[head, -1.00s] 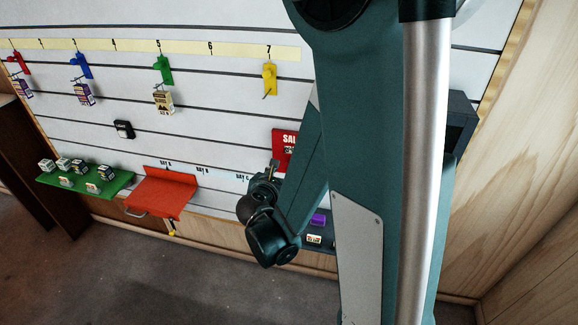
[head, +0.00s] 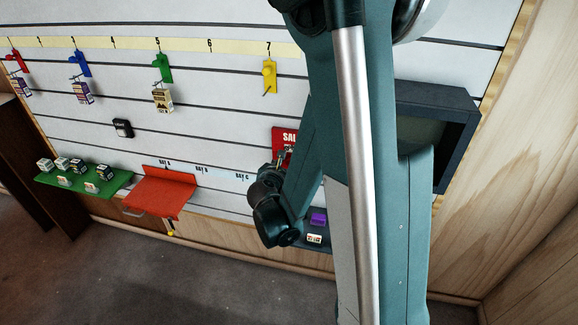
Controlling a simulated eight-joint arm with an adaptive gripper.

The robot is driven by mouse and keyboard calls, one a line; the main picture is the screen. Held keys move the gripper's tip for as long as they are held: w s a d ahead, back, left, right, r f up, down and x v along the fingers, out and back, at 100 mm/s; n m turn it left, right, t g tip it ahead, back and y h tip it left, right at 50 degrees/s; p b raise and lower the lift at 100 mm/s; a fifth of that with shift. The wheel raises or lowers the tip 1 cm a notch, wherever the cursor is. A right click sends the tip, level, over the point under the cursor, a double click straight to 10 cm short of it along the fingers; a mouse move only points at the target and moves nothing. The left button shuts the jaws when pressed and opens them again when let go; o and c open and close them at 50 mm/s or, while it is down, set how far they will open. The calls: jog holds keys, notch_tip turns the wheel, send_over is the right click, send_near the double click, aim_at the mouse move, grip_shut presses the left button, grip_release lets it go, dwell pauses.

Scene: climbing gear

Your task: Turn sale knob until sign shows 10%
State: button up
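The red sale sign (head: 284,137) is on the slatwall, right of centre, with the letters "SAL" showing; the rest of it is behind my arm. No percentage can be read on it. My gripper (head: 284,157) is at the lower part of the sign, small and partly hidden by its own wrist. I cannot tell whether its fingers are open or shut, or whether they touch the sign. The sale knob cannot be made out; it is likely hidden behind my gripper or arm.
A dark shelf (head: 323,244) with a purple item (head: 318,219) and a small box (head: 314,239) is below my gripper. A dark open box (head: 440,95) is right of my arm. A red shelf (head: 158,196) and green shelf (head: 80,186) are at left. A yellow hook (head: 269,75) is above.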

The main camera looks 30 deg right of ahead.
jog(key=shift+d, duration=0.1)
jog(key=c, duration=0.9)
jog(key=shift+f+m, duration=0.1)
jog(key=shift+m, duration=0.2)
jog(key=m+t+y+b, duration=0.1)
jog(key=m+t, duration=0.1)
jog(key=m, duration=0.1)
jog(key=m+t+y+b, duration=0.1)
jog(key=m+t+b, duration=0.1)
jog(key=m, duration=0.2)
jog(key=shift+s+d+f+y+b, duration=0.1)
jog(key=shift+s+d+y+b, duration=0.1)
jog(key=shift+y+b, duration=0.15)
dwell(0.4)
